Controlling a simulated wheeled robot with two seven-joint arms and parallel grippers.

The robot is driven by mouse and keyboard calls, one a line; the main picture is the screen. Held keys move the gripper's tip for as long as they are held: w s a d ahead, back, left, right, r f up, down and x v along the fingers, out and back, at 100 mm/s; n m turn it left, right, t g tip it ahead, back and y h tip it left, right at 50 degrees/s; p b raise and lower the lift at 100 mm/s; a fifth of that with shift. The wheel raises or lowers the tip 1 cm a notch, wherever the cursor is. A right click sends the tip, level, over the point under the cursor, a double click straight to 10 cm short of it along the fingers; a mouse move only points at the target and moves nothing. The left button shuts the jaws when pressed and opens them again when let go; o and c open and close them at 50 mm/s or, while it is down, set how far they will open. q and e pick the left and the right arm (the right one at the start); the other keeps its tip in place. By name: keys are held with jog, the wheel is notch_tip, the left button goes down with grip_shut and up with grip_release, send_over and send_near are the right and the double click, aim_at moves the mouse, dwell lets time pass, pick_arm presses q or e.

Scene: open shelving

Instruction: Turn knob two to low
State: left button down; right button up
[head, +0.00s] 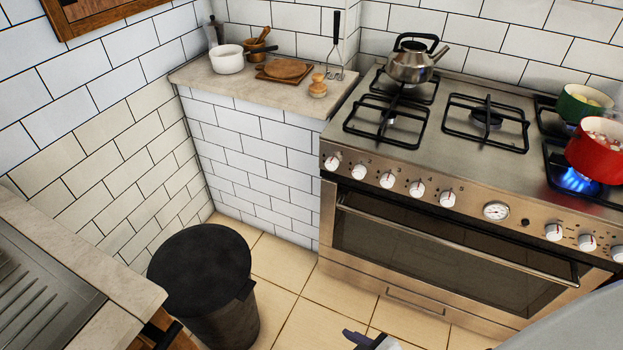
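The stove front (470,207) carries a row of white knobs with red marks. Small numbers are printed near the left group. Knob two (359,172) is the second white knob from the left, to the right of the first knob (332,163) and left of the third (387,180). Its exact setting is too small to tell. A dark fingertip and pale part, apparently of my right gripper (368,341), show at the bottom edge, well below and apart from the knobs. Most of that gripper is cut off, so its opening is hidden. My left gripper is out of view.
A red pot (598,158) stands over a blue flame at the right, with a green pot (585,103) behind it. A kettle (412,64) is on the back left burner. A black bin (203,268) stands left of the oven. Floor before the oven is partly clear.

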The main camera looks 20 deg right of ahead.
jog(key=w+d+f+n+h+b, duration=0.2)
jog(key=w+f+n+h, duration=0.1)
jog(key=w+f+n, duration=0.35)
jog(key=n+t+h+b, duration=0.3)
jog(key=n+h+b, duration=0.3)
jog(key=n+h, duration=0.7)
send_near(357, 175)
jog(key=b+x, duration=0.1)
jog(key=x, duration=0.6)
jog(key=shift+w+d, duration=0.2)
jog(key=shift+d, duration=0.1)
jog(key=shift+w+d, duration=0.1)
jog(key=shift+d, duration=0.05)
jog(key=shift+c, duration=0.2)
